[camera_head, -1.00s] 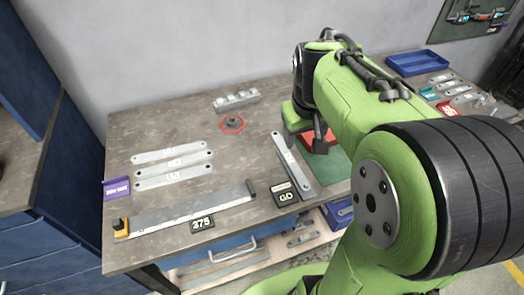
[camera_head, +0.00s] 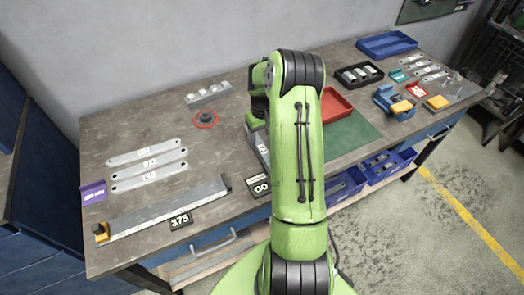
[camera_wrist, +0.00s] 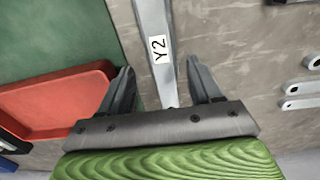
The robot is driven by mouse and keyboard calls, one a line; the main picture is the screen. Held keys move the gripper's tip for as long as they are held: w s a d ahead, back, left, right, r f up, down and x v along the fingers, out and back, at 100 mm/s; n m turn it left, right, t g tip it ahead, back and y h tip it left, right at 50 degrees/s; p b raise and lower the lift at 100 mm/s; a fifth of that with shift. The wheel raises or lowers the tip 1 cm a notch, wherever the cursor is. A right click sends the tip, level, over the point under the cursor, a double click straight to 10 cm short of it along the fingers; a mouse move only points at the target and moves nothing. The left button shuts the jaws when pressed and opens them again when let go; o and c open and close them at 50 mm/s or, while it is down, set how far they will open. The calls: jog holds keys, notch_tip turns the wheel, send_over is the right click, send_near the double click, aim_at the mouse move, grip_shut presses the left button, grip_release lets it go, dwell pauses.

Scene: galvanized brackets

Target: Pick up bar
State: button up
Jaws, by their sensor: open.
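A flat grey metal bar with a white "Y2" label (camera_wrist: 165,72) lies on the bench. In the wrist view it runs from the top edge down between the fingers of my gripper (camera_wrist: 160,80). The gripper is open, one finger on each side of the bar, with gaps on both sides. Its height above the bar is hard to tell. In the head view the bar (camera_head: 261,146) is largely hidden behind my arm, and my fingers are hidden too. Several similar labelled bars, one of them here (camera_head: 150,163), lie at the left of the bench.
A long gauge rail (camera_head: 165,207) with a "375" sign (camera_head: 181,221) lies along the front left. A black sign (camera_head: 260,187) stands beside the bar. A red tray (camera_head: 335,106) and green mat (camera_head: 350,134) are to the right. A red-rimmed disc (camera_head: 206,119) is behind.

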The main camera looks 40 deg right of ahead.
aim_at(263, 149)
jog(key=f, duration=0.4)
jog(key=shift+s+a+f, duration=0.15)
jog(key=shift+s+f, duration=0.05)
jog(key=shift+s, duration=0.1)
jog(key=shift+f, duration=0.5)
jog(key=shift+r, duration=0.1)
grip_shut()
